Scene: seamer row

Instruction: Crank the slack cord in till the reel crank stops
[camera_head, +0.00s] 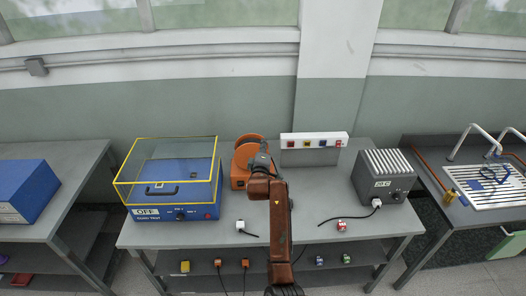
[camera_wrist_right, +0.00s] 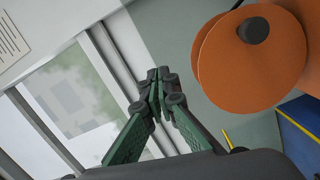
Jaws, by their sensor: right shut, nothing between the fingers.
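The orange cord reel (camera_head: 241,162) stands at the back middle of the table, left of the wall panel. My right gripper (camera_head: 262,149) is in front of it and covers part of it. In the right wrist view the reel (camera_wrist_right: 230,62) fills the upper right, with a dark round knob (camera_wrist_right: 253,31) on its face. My right gripper (camera_wrist_right: 160,88) shows there with its green fingers shut and empty, to the left of the reel and apart from the knob in the picture. The crank arm itself cannot be made out. My left gripper is not in view.
A blue unit with a clear yellow-edged cover (camera_head: 170,172) stands to the left. A grey ribbed box (camera_head: 385,180) stands to the right. A white socket strip (camera_head: 314,139) is at the back. A white plug (camera_head: 240,225) and a red one (camera_head: 342,225) lie near the front.

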